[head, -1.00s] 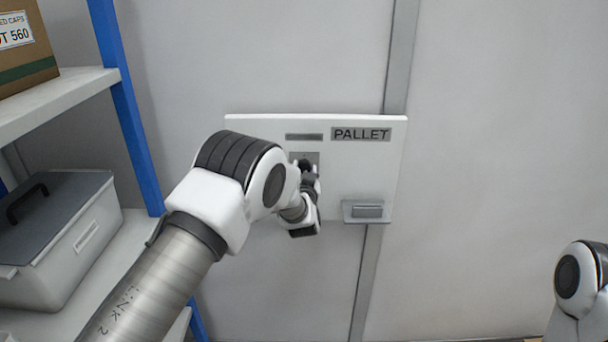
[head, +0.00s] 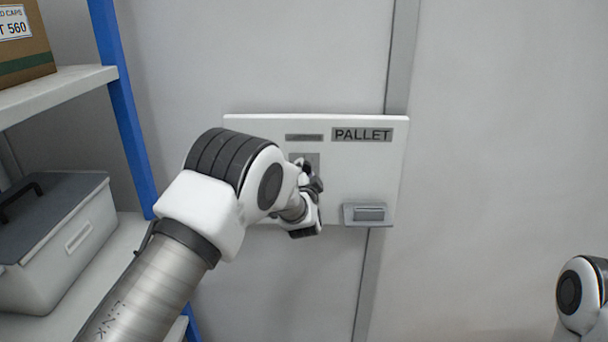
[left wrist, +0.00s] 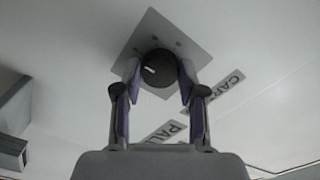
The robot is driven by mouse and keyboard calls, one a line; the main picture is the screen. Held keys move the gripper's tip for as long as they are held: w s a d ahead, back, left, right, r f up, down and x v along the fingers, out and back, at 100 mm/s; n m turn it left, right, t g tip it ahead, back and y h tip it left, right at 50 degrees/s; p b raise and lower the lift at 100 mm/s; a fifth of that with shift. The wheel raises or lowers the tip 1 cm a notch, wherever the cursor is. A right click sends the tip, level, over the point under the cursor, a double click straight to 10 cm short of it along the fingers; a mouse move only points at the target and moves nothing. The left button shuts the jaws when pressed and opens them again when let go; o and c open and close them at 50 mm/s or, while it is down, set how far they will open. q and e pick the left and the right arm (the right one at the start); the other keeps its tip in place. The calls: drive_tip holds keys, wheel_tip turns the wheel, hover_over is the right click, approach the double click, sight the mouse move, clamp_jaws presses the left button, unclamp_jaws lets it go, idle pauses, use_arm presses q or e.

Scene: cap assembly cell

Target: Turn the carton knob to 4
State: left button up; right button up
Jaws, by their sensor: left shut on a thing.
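The carton knob (left wrist: 157,68) is a round black dial with a white pointer mark, on a square grey plate (left wrist: 190,38) in the left wrist view. The fingers of my left gripper (left wrist: 159,76) stand on both sides of it, shut on it. In that view the pointer mark is on the knob's left part; the scale marks are too small to read. A label starting "CAR" (left wrist: 227,92) is partly hidden by a finger. In the head view my left gripper (head: 312,183) is at the white panel (head: 375,168) and hides the knob.
The panel also bears a PALLET label (head: 363,135) and a grey box-like fitting (head: 369,215) at its lower right. On the left are a blue-posted shelf (head: 128,110), a carton (head: 28,45) and a grey-lidded bin (head: 65,240). My right arm shows at the lower right edge.

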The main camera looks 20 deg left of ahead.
idle(0.4)
use_arm(q)
drive_tip(key=o, duration=1.1)
drive_tip(key=shift+o, duration=0.2)
drive_tip(key=shift+d, duration=0.1)
drive_tip(key=shift+s, duration=0.1)
drive_tip(key=v, duration=1.2)
